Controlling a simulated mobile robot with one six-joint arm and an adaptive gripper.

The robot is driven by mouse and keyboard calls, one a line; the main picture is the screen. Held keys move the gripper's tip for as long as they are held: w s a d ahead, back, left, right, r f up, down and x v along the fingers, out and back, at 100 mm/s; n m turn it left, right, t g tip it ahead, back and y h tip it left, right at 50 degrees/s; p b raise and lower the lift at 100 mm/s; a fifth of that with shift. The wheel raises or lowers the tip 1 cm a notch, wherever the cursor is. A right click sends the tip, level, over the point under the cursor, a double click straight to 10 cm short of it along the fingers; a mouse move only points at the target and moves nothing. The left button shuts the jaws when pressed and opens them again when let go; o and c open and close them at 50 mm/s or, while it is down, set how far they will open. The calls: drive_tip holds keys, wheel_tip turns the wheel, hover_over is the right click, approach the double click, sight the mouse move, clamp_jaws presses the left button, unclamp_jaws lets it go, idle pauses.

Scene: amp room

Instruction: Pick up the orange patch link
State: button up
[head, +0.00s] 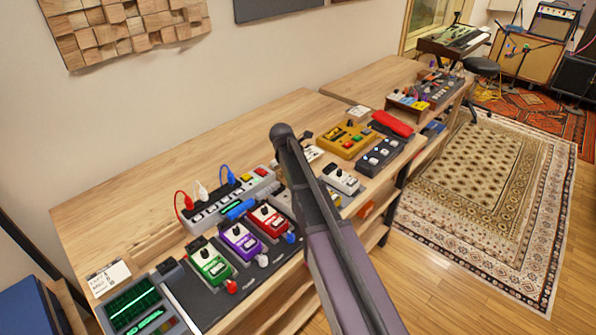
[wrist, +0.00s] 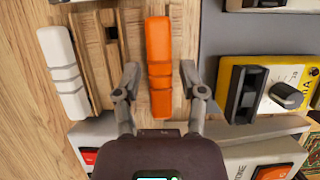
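The orange patch link (wrist: 159,60) is a long, rounded orange bar with grooves around its middle, lying on a wooden rack in the wrist view. My gripper (wrist: 160,72) is open, with one finger on each side of the link's lower half. Gaps show between the link and both fingers, and nothing is held. Whether the fingertips are above the link or level with it is hard to tell. In the head view my arm hides the link, and I cannot make out the fingers.
A white patch link (wrist: 63,70) lies left of the orange one. A yellow pedal (wrist: 265,88) is close on the right. A grey-white unit with buttons (wrist: 240,150) is below. In the head view, several pedals, including a purple one (head: 241,242), crowd the wooden bench (head: 130,215).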

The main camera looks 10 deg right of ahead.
clamp_jaws()
drive_tip(key=shift+r, duration=0.15)
wheel_tip(320, 180, up, 10)
drive_tip(key=p, duration=1)
idle(0.9)
drive_tip(key=shift+d, duration=0.15)
